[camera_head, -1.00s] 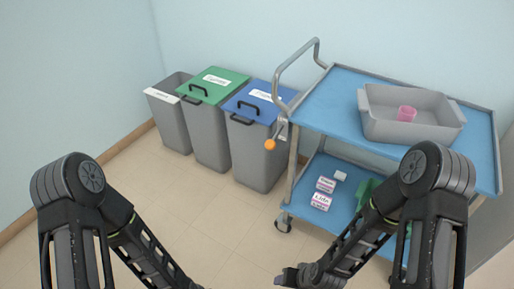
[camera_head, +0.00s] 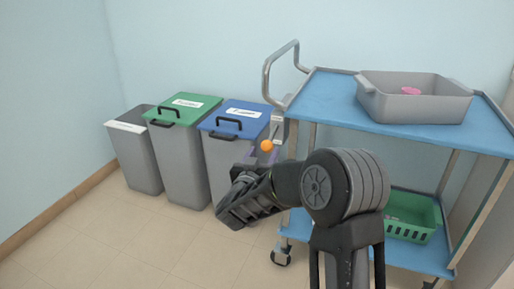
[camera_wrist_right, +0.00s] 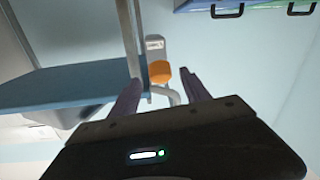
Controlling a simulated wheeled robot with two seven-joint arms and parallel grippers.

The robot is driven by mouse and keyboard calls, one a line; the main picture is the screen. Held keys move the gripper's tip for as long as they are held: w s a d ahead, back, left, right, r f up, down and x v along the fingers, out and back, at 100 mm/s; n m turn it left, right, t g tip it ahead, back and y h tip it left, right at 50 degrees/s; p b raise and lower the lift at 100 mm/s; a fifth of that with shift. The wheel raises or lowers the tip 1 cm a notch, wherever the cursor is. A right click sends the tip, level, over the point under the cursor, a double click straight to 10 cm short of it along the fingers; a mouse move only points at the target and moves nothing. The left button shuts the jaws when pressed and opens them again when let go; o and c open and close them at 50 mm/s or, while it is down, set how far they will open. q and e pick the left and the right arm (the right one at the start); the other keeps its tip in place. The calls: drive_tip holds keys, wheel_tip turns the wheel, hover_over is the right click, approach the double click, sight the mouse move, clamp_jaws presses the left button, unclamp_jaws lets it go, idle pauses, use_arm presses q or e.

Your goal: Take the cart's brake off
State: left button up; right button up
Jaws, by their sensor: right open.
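The cart (camera_head: 330,90) has blue shelves and a bent metal push handle (camera_head: 266,75) at its left end. Its brake lever ends in an orange knob (camera_head: 266,146), below a grey bracket (camera_head: 279,130) by the corner post. My right gripper (camera_head: 260,159) is just below the knob, partly hidden by my own wrist. In the right wrist view, the open fingers (camera_wrist_right: 160,82) point at the orange knob (camera_wrist_right: 160,71), which shows between and slightly beyond the tips. Contact cannot be told. My left gripper is out of view.
A grey bin (camera_head: 137,158), a green-lidded bin (camera_head: 182,155) and a blue-lidded bin (camera_head: 222,152) stand left of the cart. A grey tub (camera_head: 415,104) sits on the top shelf, a green basket (camera_head: 412,218) on the lower one. The floor in front is clear.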

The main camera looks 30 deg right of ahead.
sight(270, 142)
drive_tip(key=b+x, duration=0.2)
drive_tip(key=x, duration=0.5)
drive_tip(key=shift+w+d+f, duration=0.1)
drive_tip(key=shift+w+d, duration=0.15)
drive_tip(key=shift+d, duration=0.05)
drive_tip(key=shift+c, duration=0.5)
clamp_jaws()
idle(0.9)
